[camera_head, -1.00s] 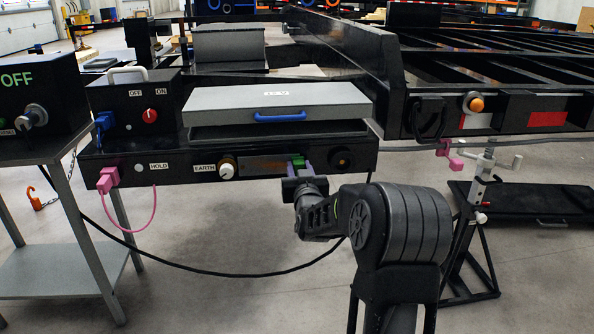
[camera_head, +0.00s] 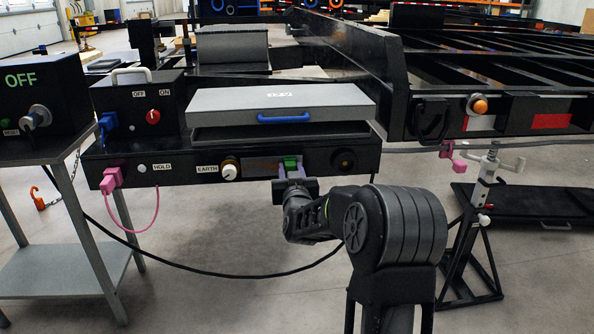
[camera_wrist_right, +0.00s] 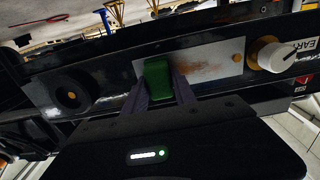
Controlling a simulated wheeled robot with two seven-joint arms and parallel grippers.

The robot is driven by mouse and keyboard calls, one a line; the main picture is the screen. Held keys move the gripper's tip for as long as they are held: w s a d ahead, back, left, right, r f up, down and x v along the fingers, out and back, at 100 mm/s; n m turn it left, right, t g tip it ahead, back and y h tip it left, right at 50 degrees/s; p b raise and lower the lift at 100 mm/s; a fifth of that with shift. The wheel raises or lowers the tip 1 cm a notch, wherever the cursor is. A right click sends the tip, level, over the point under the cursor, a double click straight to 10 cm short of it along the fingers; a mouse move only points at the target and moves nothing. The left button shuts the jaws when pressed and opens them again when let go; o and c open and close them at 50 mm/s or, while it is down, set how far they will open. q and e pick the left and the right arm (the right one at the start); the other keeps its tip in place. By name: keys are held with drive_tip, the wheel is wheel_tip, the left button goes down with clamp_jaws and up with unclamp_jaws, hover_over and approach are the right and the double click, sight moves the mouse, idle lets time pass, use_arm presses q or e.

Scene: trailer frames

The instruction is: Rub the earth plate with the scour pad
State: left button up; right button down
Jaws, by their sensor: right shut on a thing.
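The earth plate is a bare metal strip with brown rust stains, on the front of the black panel right of the EARTH label. It shows in the head view (camera_head: 262,168) and in the right wrist view (camera_wrist_right: 212,66). My right gripper (camera_head: 291,172) is shut on the green scour pad (camera_head: 290,163). In the right wrist view the pad (camera_wrist_right: 157,80) stands between the purple fingers (camera_wrist_right: 158,90), against or just in front of the plate's end away from the knob. Contact is hard to tell. My left gripper is not in view.
A white EARTH knob (camera_head: 230,172) sticks out left of the plate, and a black round socket (camera_head: 344,160) sits right of it. A grey lid with a blue handle (camera_head: 283,118) is above. A black cable (camera_head: 222,274) hangs below.

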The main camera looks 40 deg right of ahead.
sight(251, 166)
drive_tip(key=shift+w+a+r, duration=0.1)
drive_tip(key=shift+w+a, duration=0.05)
drive_tip(key=shift+w+a+p, duration=0.15)
drive_tip(key=shift+w+a, duration=0.35)
drive_tip(key=shift+a, duration=0.2)
drive_tip(key=shift+w+a+p, duration=0.15)
drive_tip(key=shift+w+a, duration=0.35)
drive_tip(key=shift+a, duration=0.2)
drive_tip(key=shift+w+a+p, duration=0.3)
drive_tip(key=shift+w+a, duration=0.75)
drive_tip(key=shift+a, duration=0.2)
drive_tip(key=shift+a, duration=0.1)
drive_tip(key=shift+w+a, duration=0.35)
drive_tip(key=shift+a, duration=0.05)
drive_tip(key=shift+w+a+p, duration=0.35)
drive_tip(key=shift+w+a, duration=0.35)
drive_tip(key=shift+a, duration=0.25)
